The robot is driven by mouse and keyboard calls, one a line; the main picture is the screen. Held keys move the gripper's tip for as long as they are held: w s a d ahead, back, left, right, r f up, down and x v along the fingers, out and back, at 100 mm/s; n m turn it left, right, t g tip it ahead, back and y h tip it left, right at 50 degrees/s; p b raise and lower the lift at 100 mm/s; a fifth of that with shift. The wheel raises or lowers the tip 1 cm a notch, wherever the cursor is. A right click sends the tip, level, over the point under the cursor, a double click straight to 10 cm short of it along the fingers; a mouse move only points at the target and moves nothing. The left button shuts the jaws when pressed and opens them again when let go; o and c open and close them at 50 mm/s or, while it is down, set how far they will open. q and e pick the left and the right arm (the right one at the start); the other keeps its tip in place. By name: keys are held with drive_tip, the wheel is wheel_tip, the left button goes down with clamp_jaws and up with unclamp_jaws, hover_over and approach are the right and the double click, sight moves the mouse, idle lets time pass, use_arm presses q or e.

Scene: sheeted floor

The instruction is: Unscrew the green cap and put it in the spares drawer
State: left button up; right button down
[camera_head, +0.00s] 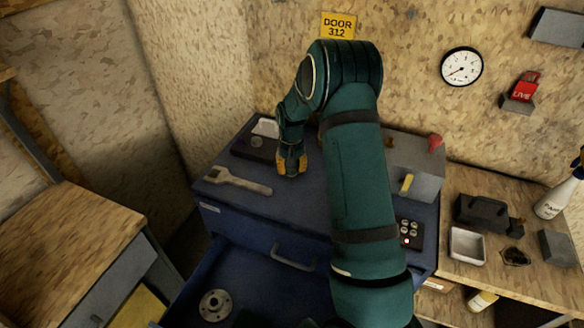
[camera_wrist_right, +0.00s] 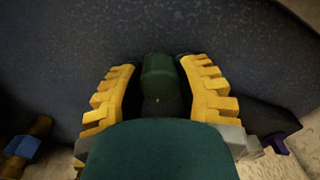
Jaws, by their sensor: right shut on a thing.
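My right gripper (camera_head: 291,163) has yellow fingers and points down at the top of a blue cabinet (camera_head: 300,205). In the right wrist view my right gripper (camera_wrist_right: 160,85) is shut on a dark green cylindrical piece, the green cap (camera_wrist_right: 158,76), between its fingertips. In the head view the cap is hidden by the gripper; I cannot tell whether it sits on a thread or is free. A blue drawer (camera_head: 292,264) of the cabinet stands pulled open, with a grey flanged disc (camera_head: 215,305) inside. My left gripper is not in view.
A wrench (camera_head: 238,181) lies on the cabinet top, with a dark tray (camera_head: 252,146) behind it. A grey box (camera_head: 420,184) and a button panel (camera_head: 410,234) are to the right. My right arm covers the middle. A wooden bench (camera_head: 65,225) is at left.

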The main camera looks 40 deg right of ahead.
drive_tip(key=n, duration=0.4)
drive_tip(key=shift+n+b, duration=0.3)
drive_tip(key=shift+b, duration=0.05)
drive_tip(key=n, duration=1)
drive_tip(key=shift+p, duration=0.4)
drive_tip(key=n+p, duration=0.1)
drive_tip(key=n, duration=0.4)
drive_tip(key=c, duration=0.6)
unclamp_jaws()
drive_tip(key=shift+c, duration=0.7)
